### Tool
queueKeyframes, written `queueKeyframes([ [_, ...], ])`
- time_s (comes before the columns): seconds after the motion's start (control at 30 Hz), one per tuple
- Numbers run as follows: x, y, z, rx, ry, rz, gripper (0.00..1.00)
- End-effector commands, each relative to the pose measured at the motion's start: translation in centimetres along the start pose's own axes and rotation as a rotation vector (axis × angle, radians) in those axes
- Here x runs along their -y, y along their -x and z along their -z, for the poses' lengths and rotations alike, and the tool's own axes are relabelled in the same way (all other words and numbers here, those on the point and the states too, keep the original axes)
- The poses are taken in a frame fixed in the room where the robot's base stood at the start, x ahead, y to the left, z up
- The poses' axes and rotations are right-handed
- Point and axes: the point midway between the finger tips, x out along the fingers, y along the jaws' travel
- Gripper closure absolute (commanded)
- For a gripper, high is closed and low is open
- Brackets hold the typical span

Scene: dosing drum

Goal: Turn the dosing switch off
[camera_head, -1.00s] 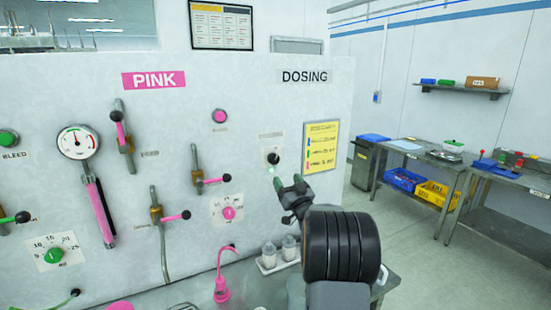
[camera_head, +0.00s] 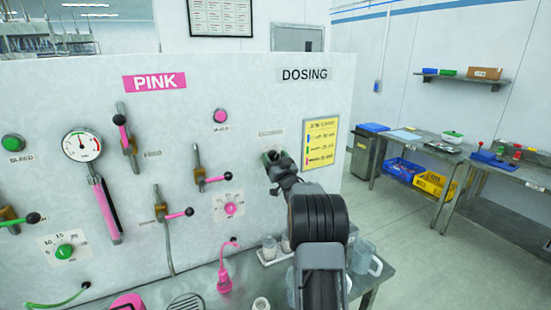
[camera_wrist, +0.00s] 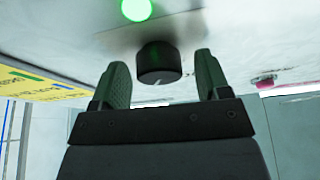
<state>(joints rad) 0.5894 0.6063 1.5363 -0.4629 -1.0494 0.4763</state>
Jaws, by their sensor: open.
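The dosing switch is a black round knob (camera_wrist: 158,63) with a pale mark on its rim, standing out from the panel. In the wrist view a lit green lamp (camera_wrist: 136,9) sits beside it. My gripper (camera_wrist: 170,78) is open, with one green-padded finger on each side of the knob and gaps visible between fingers and knob. In the head view my gripper (camera_head: 277,159) is at the panel below the DOSING sign (camera_head: 304,74). It hides most of the switch and the lamp there.
A yellow label sheet (camera_head: 320,144) hangs just right of the switch. A pink dial (camera_head: 230,208) and pink-handled valves (camera_head: 212,179) are to the left. Bottles and a clear jug (camera_head: 365,259) stand on the steel bench below my arm.

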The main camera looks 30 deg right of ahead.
Motion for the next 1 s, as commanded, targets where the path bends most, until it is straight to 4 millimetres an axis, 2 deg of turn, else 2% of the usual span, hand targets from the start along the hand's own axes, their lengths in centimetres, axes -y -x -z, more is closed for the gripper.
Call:
queueKeyframes([
  [0.07,-0.01,0.02,-0.01,0.000,0.000,0.000,0.30],
  [0.6,-0.01,0.03,0.01,0.000,0.000,0.000,0.80],
  [0.83,-0.06,0.16,-0.27,-0.001,0.028,0.011,0.80],
  [1.0,-0.13,0.31,-0.55,-0.002,0.109,0.043,0.80],
])
